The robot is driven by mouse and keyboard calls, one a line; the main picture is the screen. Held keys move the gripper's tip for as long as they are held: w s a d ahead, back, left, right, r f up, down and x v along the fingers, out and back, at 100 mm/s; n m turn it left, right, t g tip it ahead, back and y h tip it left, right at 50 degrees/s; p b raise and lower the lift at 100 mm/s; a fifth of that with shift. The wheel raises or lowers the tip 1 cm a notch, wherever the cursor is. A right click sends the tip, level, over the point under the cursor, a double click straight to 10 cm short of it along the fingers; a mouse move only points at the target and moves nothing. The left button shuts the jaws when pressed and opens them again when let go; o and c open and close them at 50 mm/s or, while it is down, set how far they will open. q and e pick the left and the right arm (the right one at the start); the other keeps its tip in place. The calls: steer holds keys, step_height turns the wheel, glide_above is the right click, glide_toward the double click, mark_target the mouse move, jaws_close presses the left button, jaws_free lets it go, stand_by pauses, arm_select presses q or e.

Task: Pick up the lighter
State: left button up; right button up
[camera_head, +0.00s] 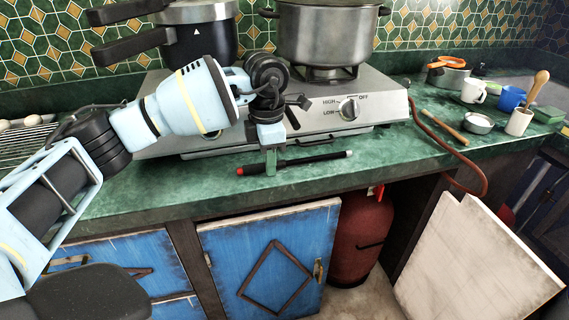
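The lighter (318,159) is a thin black rod with a red end at the left and a pale tip at the right. It lies on the green countertop in front of the hotplate. My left gripper (271,164) points down over the lighter's left part, close to the red end. One finger overlaps the lighter in the picture and hides a short piece of it. I cannot tell whether the fingers touch it or how far apart they are. My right gripper is out of view.
The gas hotplate (385,106) stands just behind, bearing a steel pot (330,35) and a dark pressure cooker (203,45). A hose (440,143) runs along the counter at right. The counter's front edge is close.

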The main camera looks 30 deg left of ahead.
arm_select(q)
jaws_close()
steer(key=shift+r, duration=0.1)
steer(key=shift+r, duration=0.45)
steer(key=r, duration=0.2)
steer(key=shift+s+d+r, duration=0.2)
steer(key=shift+s+r, duration=0.05)
steer(key=shift+r, duration=0.05)
steer(key=s+d+r, duration=0.1)
steer(key=s+d, duration=0.7)
steer(key=s, duration=0.5)
steer(key=shift+d+r+p, duration=0.2)
steer(key=shift+p, duration=0.15)
